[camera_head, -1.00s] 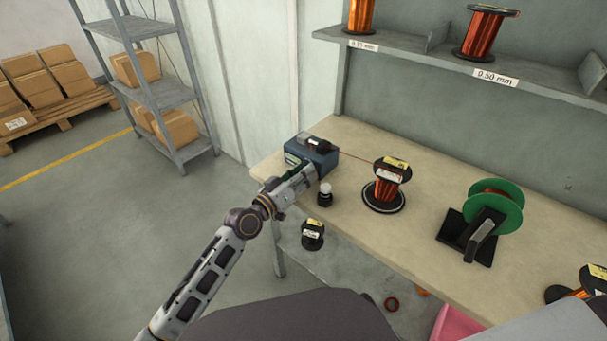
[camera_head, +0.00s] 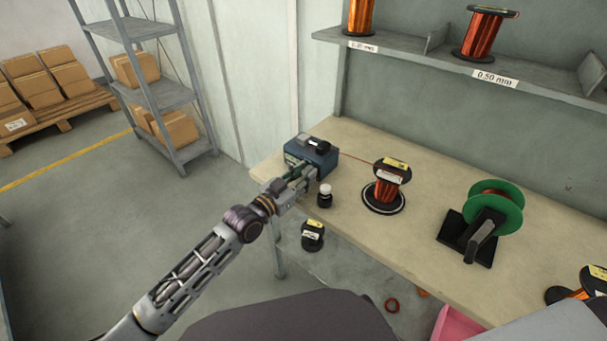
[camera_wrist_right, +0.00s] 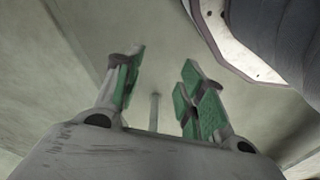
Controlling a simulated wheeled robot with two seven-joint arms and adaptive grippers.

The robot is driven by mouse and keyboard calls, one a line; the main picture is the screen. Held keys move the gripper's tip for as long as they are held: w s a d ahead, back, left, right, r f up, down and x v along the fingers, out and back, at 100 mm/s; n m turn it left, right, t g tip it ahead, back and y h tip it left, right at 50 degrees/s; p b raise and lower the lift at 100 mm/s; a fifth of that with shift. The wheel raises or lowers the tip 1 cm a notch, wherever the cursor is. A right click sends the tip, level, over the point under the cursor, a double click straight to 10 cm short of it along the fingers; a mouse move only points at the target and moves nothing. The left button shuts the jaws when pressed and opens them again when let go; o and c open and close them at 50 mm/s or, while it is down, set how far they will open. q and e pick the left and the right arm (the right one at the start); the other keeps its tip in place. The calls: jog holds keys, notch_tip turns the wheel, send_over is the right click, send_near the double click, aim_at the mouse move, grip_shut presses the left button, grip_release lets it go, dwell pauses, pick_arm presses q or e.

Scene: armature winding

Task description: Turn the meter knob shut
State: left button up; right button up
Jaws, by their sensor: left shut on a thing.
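The meter (camera_head: 322,159) is a blue box at the far left end of the workbench, with dark and grey parts on its top. A red wire runs from it to the right. My left gripper (camera_head: 297,172) is at the meter's front face, shut on the meter knob. The fingers hide the knob, so its angle cannot be read. My right gripper (camera_wrist_right: 160,90) shows only in the right wrist view. Its green-padded fingers are apart with nothing between them.
A small dark bottle with a white top (camera_head: 325,195) stands close right of my left gripper. A copper wire spool (camera_head: 387,185) and a green spool on a stand (camera_head: 490,212) are farther right on the workbench (camera_head: 425,220). A shelf (camera_head: 440,62) with spools hangs above.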

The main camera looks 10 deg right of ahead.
pick_arm(q)
jog(key=shift+m, duration=0.3)
jog(key=m+p, duration=0.4)
jog(key=m, duration=0.2)
jog(key=shift+s+m, duration=0.1)
jog(key=shift+m, duration=0.3)
jog(key=shift+d+m+p, duration=0.1)
jog(key=shift+m+p, duration=0.25)
jog(key=shift+m, duration=0.55)
pick_arm(e)
jog(key=s+d+f, duration=0.2)
jog(key=f, duration=0.3)
jog(key=s+d+f+t, duration=0.1)
jog(key=s+d+f, duration=0.2)
jog(key=f, duration=0.3)
jog(key=shift+d+f+h, duration=0.25)
jog(key=shift+f+h, duration=0.05)
pick_arm(q)
jog(key=o, duration=0.8)
jog(key=shift+f, duration=0.1)
jog(key=shift+n+b, duration=0.3)
jog(key=shift+n, duration=0.2)
pick_arm(e)
jog(key=shift+f, duration=0.25)
